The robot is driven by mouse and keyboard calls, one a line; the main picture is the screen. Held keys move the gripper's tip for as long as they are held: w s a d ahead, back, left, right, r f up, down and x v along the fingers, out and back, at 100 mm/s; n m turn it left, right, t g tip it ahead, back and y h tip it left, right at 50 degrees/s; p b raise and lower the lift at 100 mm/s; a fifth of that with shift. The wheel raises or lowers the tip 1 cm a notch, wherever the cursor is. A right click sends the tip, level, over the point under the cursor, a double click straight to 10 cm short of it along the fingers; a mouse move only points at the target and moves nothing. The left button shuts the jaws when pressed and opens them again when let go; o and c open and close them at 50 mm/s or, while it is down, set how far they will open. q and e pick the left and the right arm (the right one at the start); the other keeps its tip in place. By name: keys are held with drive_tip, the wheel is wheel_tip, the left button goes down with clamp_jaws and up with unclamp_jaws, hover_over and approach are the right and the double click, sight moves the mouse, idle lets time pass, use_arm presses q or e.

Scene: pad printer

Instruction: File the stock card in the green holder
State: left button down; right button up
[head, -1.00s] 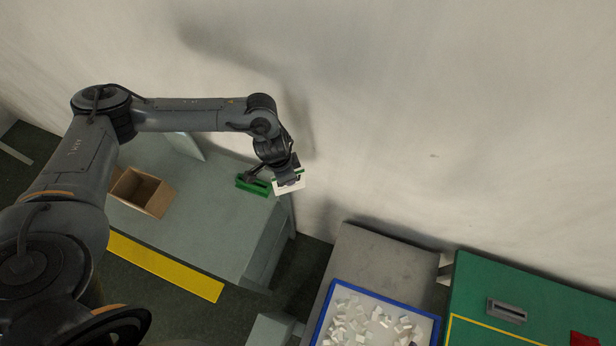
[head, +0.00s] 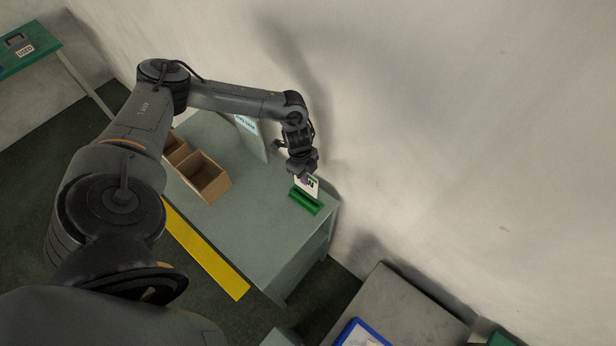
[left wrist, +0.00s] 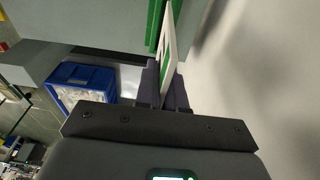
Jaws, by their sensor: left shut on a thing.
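The green holder (head: 306,201) sits on the right end of the grey table, near the wall. My left gripper (head: 307,179) is just above it and shut on the stock card (head: 309,187), a white card with green and dark print. In the left wrist view the card (left wrist: 168,50) stands edge-on between the fingers (left wrist: 163,88), beside the green holder (left wrist: 154,24). The card's lower edge is close to the holder; I cannot tell whether it is in the slot. My right gripper is not in view.
Brown open boxes (head: 204,178) stand on the grey table (head: 250,215), left of the holder. A sign panel (head: 251,136) stands behind them. The wall is close behind the holder. A blue-rimmed tray (head: 358,335) lies on another surface at lower right.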

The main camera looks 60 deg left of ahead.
sight(306, 188)
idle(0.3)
use_arm(q)
drive_tip(key=shift+f+b, duration=0.9)
drive_tip(key=shift+f, duration=1.2)
drive_tip(key=shift+f, duration=0.45)
drive_tip(key=shift+f+b, duration=1)
drive_tip(key=shift+f, duration=0.3)
drive_tip(key=c, duration=1.2)
unclamp_jaws()
drive_tip(key=shift+o, duration=0.2)
